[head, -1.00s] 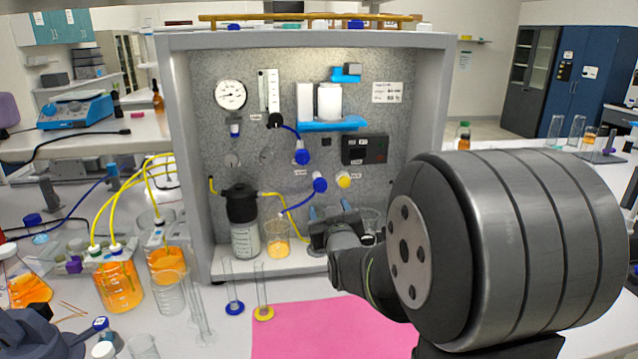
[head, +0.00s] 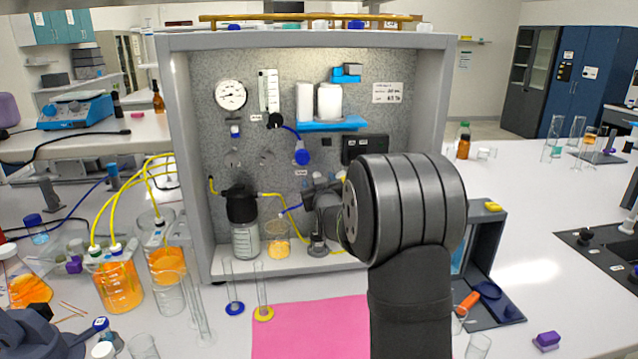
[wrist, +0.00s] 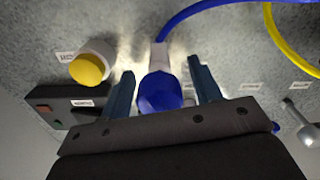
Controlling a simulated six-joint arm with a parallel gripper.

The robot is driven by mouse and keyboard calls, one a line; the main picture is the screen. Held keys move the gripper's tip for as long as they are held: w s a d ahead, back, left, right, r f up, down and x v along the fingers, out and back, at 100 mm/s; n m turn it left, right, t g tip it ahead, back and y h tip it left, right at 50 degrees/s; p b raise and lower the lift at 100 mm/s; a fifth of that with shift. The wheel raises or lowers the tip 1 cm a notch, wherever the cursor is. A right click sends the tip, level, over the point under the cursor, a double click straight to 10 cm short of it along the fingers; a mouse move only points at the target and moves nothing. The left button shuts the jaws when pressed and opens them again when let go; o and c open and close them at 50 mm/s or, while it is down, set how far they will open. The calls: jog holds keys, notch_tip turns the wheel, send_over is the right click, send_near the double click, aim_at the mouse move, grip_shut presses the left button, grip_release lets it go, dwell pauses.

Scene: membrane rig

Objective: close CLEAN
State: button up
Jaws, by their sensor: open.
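A blue valve knob (wrist: 160,92) sits on the speckled panel, with a white stem and a blue tube running from it. My gripper (wrist: 160,66) is open, with one finger on each side of this knob; whether either finger touches it I cannot tell. In the head view my gripper (head: 318,192) is at the panel and my arm hides this knob. Another blue knob (head: 302,157) shows above it in the head view. The small labels, including any that reads CLEAN, are too blurred to read.
A yellow knob (wrist: 90,68) and a black switch box (wrist: 72,105) lie close beside my left finger in the wrist view. A dark-capped bottle (head: 243,222) and a beaker (head: 278,240) stand on the rig shelf below.

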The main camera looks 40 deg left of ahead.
jog(key=c, duration=1)
jog(key=shift+w+m, duration=0.1)
jog(key=shift+m, duration=2.2)
jog(key=o, duration=1)
jog(key=v, duration=1.7)
